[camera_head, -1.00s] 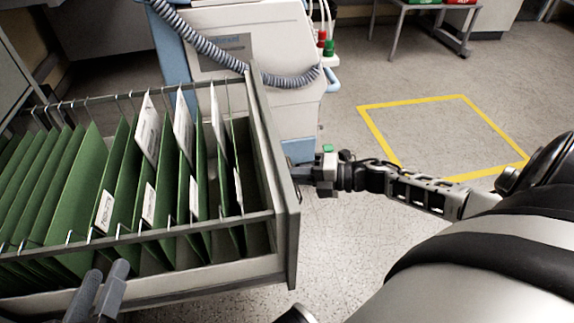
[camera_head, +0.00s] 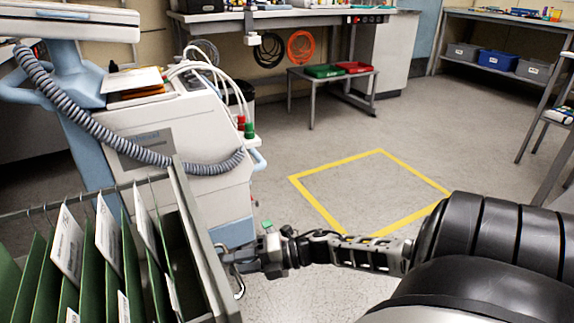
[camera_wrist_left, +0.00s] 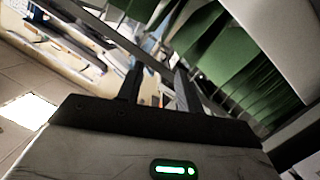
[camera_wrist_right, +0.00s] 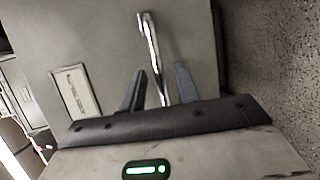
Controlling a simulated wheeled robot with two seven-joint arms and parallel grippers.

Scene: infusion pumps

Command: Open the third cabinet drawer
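A grey cabinet drawer (camera_head: 200,245) stands pulled out at the lower left of the head view, filled with green hanging folders (camera_head: 128,262). Its metal handle (camera_head: 239,284) shows on the front face. In the right wrist view the handle (camera_wrist_right: 150,40) runs between the fingers of my right gripper (camera_wrist_right: 160,80), with gaps on both sides. That gripper (camera_head: 230,260) is open at the drawer front. My left gripper (camera_wrist_left: 155,85) is open and empty near green folders (camera_wrist_left: 215,50); it is out of the head view. The cabinet body is out of the head view.
A pale blue and white medical machine (camera_head: 190,180) with a corrugated hose stands just behind the drawer. A yellow floor square (camera_head: 320,210) lies to the right on clear floor. A low stand (camera_head: 312,95) with green and red trays is farther back.

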